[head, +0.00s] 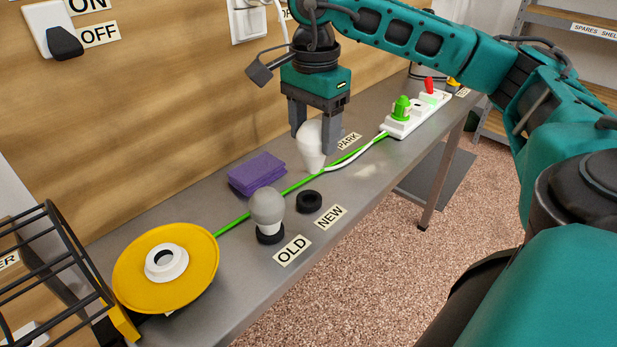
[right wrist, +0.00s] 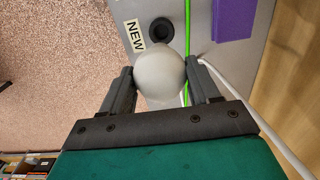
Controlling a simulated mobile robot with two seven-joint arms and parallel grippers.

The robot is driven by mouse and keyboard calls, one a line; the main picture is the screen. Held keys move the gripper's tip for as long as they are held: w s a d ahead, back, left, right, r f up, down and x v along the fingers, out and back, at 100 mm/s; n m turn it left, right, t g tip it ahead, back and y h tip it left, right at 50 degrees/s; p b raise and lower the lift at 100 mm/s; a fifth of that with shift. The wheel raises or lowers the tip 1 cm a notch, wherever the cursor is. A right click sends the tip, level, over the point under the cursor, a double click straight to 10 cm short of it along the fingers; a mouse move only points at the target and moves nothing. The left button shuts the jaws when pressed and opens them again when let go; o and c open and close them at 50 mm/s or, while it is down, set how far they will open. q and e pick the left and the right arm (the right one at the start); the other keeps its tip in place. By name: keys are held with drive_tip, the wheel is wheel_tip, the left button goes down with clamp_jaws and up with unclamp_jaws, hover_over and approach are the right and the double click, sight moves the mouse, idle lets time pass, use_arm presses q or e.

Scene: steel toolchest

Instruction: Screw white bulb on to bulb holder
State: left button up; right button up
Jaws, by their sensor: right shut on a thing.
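The white bulb (head: 311,146) is held upright between the fingers of my right gripper (head: 316,139), above the steel bench. In the right wrist view the bulb (right wrist: 160,75) sits between the two fingers of the gripper (right wrist: 162,80). The bulb holder (head: 165,261) is a white ring with a dark opening, at the middle of a yellow dish (head: 199,285) at the bench's near left end. The gripper is well to the right of and beyond the holder. A grey bulb (head: 267,206) stands in a black ring by the OLD label. My left gripper is not in view.
An empty black ring (head: 309,201) lies by the NEW label (head: 330,217). A purple cloth (head: 257,174) lies near the wall. A green cord (head: 300,184) runs along the bench to a white power strip (head: 417,112). A black wire cage (head: 48,270) stands at the left.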

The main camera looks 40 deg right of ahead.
drive_tip(key=shift+w+a+r, duration=0.2)
drive_tip(key=shift+a+r, duration=0.35)
drive_tip(key=shift+a, duration=0.3)
use_arm(q)
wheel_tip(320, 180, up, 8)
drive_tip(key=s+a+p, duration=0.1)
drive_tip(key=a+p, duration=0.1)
drive_tip(key=p, duration=0.9)
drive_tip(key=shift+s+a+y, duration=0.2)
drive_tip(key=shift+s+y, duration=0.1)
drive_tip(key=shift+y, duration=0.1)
use_arm(e)
drive_tip(key=a+r, duration=0.2)
drive_tip(key=a, duration=1.1)
drive_tip(key=a+r, duration=0.3)
drive_tip(key=a, duration=0.9)
drive_tip(key=shift+w+a+r, duration=0.15)
drive_tip(key=shift+w+a, duration=0.2)
drive_tip(key=shift+w, duration=0.05)
use_arm(q)
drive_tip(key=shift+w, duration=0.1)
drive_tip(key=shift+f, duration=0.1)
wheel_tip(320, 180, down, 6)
drive_tip(key=b, duration=0.5)
use_arm(e)
wheel_tip(320, 180, down, 6)
drive_tip(key=shift+r, duration=0.1)
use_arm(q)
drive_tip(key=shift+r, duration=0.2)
